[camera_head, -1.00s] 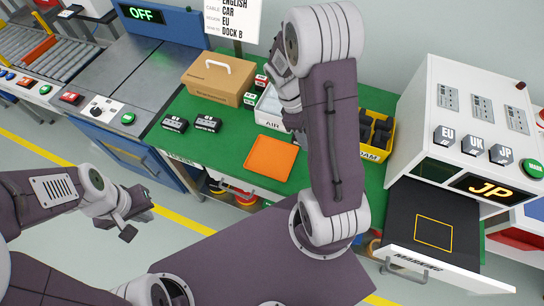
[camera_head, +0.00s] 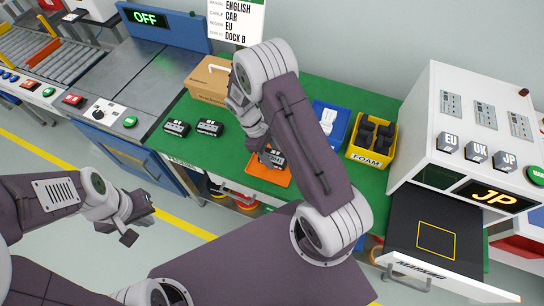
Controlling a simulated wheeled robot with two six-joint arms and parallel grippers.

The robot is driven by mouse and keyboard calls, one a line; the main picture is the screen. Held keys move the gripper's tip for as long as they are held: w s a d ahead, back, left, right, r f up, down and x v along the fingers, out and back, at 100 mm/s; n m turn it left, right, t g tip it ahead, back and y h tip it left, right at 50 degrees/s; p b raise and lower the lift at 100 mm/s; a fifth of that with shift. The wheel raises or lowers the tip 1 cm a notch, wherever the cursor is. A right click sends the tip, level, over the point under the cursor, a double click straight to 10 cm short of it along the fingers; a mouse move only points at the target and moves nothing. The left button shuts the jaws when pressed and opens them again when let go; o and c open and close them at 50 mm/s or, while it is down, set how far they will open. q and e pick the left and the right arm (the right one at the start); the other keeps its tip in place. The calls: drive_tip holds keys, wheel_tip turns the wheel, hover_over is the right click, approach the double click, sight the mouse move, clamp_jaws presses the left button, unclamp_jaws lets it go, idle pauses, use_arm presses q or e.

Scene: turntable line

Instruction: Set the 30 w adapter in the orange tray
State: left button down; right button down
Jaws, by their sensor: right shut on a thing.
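The orange tray (camera_head: 256,174) lies on the green table, partly covered by my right arm. My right gripper (camera_head: 268,152) points down over it, shut on a dark adapter (camera_head: 277,158) with a pale label. The adapter is at the tray's upper part; whether it touches the tray I cannot tell, and its label is too small to read. Two more black adapters, a left one (camera_head: 176,128) and a right one (camera_head: 209,127), lie on the table's left part. My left gripper (camera_head: 140,218) is open and empty over the floor, away from the table.
A cardboard box (camera_head: 206,82) stands behind the adapters. A blue bin (camera_head: 333,118) and a yellow FOAM bin (camera_head: 362,160) stand right of my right arm. The white machine (camera_head: 440,110) with its open MARKING drawer (camera_head: 455,268) is at the right.

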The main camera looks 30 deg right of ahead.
drive_tip(key=shift+w+f, duration=0.1)
drive_tip(key=shift+f, duration=0.55)
drive_tip(key=shift+f, duration=0.1)
drive_tip(key=c, duration=0.6)
unclamp_jaws()
drive_tip(key=shift+c, duration=0.2)
drive_tip(key=v, duration=1.2)
drive_tip(key=s+a+r+m+t+y, duration=0.1)
drive_tip(key=s+r+m+t+y, duration=0.2)
drive_tip(key=s+m, duration=0.5)
drive_tip(key=s+t, duration=0.1)
drive_tip(key=s, duration=0.3)
drive_tip(key=shift+s+a+m+t+p, duration=0.25)
drive_tip(key=shift+a+m+t+p, duration=0.05)
drive_tip(key=shift+w+r, duration=0.1)
